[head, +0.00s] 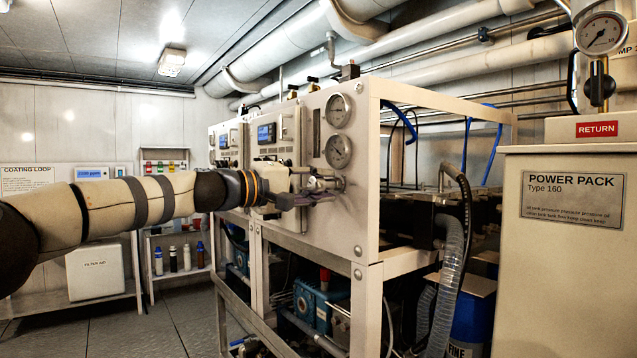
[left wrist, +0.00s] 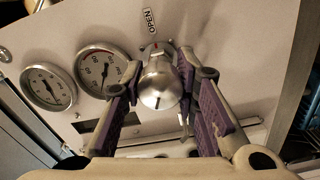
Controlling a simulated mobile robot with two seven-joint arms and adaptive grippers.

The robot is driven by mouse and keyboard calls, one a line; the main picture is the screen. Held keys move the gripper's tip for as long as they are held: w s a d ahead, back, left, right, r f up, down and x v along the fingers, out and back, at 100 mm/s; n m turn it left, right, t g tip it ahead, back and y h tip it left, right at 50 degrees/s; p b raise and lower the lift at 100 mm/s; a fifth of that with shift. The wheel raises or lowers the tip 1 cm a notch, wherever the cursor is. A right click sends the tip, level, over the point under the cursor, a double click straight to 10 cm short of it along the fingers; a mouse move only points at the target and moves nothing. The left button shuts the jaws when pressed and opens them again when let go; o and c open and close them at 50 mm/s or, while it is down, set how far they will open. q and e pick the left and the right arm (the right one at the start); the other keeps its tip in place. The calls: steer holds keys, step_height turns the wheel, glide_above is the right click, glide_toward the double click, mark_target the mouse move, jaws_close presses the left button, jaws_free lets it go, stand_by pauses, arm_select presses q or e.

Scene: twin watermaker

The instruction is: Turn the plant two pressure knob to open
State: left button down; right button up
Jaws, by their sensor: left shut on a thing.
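The pressure knob (left wrist: 161,86) is a round silver metal knob on the light panel, seen end-on in the left wrist view. An "OPEN" label (left wrist: 150,21) is on the panel just beyond it. My left gripper (left wrist: 160,72) has its purple-padded fingers on both sides of the knob and is shut on it. In the head view, my left gripper (head: 318,190) is at the front panel, below the two round gauges. The knob is mostly hidden there by the fingers. My right gripper is not in view.
The upper gauge (head: 338,111) and lower gauge (head: 338,152) sit above the gripper on the panel. The open metal frame (head: 369,310) holds pumps and hoses. A power pack cabinet (head: 570,270) stands at right. Floor (head: 150,330) at left is clear.

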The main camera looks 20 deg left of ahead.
arm_select(q)
steer(key=n, duration=0.7)
steer(key=shift+p, duration=0.35)
steer(key=n, duration=0.6)
steer(key=shift+n, duration=0.4)
steer(key=c, duration=1.2)
jaws_free()
steer(key=v, duration=1.2)
